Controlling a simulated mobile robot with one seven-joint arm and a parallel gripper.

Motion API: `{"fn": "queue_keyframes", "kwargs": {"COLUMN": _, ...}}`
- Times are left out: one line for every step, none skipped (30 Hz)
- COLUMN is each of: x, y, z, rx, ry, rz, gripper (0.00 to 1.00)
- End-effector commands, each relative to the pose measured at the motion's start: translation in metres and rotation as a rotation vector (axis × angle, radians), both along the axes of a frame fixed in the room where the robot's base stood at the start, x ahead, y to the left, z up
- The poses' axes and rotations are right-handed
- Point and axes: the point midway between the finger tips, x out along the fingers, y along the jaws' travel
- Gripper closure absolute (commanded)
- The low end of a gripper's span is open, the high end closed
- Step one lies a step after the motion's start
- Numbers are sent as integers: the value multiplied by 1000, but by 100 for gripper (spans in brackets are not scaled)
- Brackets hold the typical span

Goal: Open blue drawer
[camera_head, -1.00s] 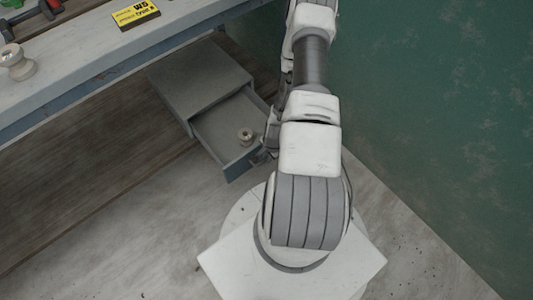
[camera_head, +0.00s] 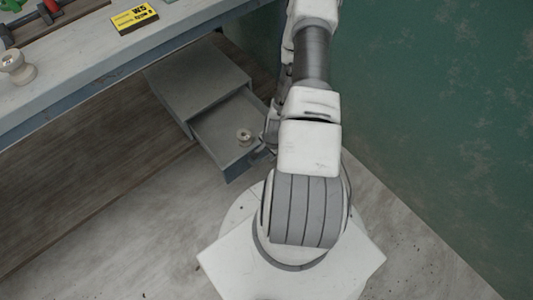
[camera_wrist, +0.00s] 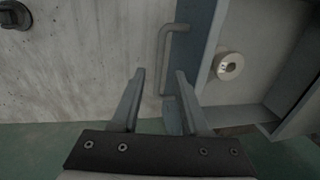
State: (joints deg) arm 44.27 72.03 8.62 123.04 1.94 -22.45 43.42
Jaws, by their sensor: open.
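The blue-fronted drawer (camera_head: 242,165) stands pulled out of a grey cabinet (camera_head: 200,75) under the bench. Its blue front (camera_wrist: 205,40) and grey bar handle (camera_wrist: 164,55) show in the wrist view. A pale spool (camera_head: 244,136) stands inside the drawer; it also shows in the wrist view (camera_wrist: 229,66). My gripper (camera_wrist: 159,72) is open. The lower end of the handle appears between its fingers, nothing is clamped, and I cannot tell the depth gap. In the head view my arm mostly hides the gripper, beside the drawer front.
The workbench (camera_head: 85,75) above holds a yellow label box (camera_head: 134,17) and another spool (camera_head: 15,66). A green wall (camera_head: 430,110) is close on the right. Floor (camera_head: 130,230) in front of the drawer is clear. A dark round object (camera_wrist: 14,14) shows at the wrist view's corner.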

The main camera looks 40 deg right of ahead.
Motion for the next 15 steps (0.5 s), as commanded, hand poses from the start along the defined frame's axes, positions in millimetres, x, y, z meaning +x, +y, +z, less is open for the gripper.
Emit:
{"fn": "queue_keyframes", "kwargs": {"x": -2, "y": -1, "z": 19, "rx": -2, "ry": -2, "rz": -1, "gripper": 55}}
{"fn": "queue_keyframes", "kwargs": {"x": -3, "y": -1, "z": 26, "rx": -2, "ry": -2, "rz": -1, "gripper": 55}}
{"fn": "queue_keyframes", "kwargs": {"x": -5, "y": -1, "z": 37, "rx": -2, "ry": -2, "rz": -1, "gripper": 55}}
{"fn": "queue_keyframes", "kwargs": {"x": -7, "y": -2, "z": 44, "rx": -2, "ry": -2, "rz": -1, "gripper": 55}}
{"fn": "queue_keyframes", "kwargs": {"x": -8, "y": -2, "z": 51, "rx": -3, "ry": -2, "rz": -2, "gripper": 55}}
{"fn": "queue_keyframes", "kwargs": {"x": -10, "y": -2, "z": 61, "rx": -3, "ry": -2, "rz": -2, "gripper": 55}}
{"fn": "queue_keyframes", "kwargs": {"x": -11, "y": -2, "z": 68, "rx": -3, "ry": -2, "rz": -1, "gripper": 55}}
{"fn": "queue_keyframes", "kwargs": {"x": -13, "y": -2, "z": 75, "rx": -3, "ry": -2, "rz": -2, "gripper": 55}}
{"fn": "queue_keyframes", "kwargs": {"x": -15, "y": -2, "z": 84, "rx": -3, "ry": -1, "rz": -2, "gripper": 55}}
{"fn": "queue_keyframes", "kwargs": {"x": -16, "y": -2, "z": 90, "rx": -2, "ry": -1, "rz": -1, "gripper": 55}}
{"fn": "queue_keyframes", "kwargs": {"x": -17, "y": -2, "z": 96, "rx": -3, "ry": -1, "rz": -3, "gripper": 55}}
{"fn": "queue_keyframes", "kwargs": {"x": -19, "y": -2, "z": 103, "rx": -2, "ry": 0, "rz": -2, "gripper": 55}}
{"fn": "queue_keyframes", "kwargs": {"x": -19, "y": -2, "z": 108, "rx": -2, "ry": -1, "rz": -2, "gripper": 55}}
{"fn": "queue_keyframes", "kwargs": {"x": -20, "y": -2, "z": 113, "rx": -2, "ry": -1, "rz": -1, "gripper": 55}}
{"fn": "queue_keyframes", "kwargs": {"x": -21, "y": -2, "z": 118, "rx": -2, "ry": -1, "rz": -1, "gripper": 55}}
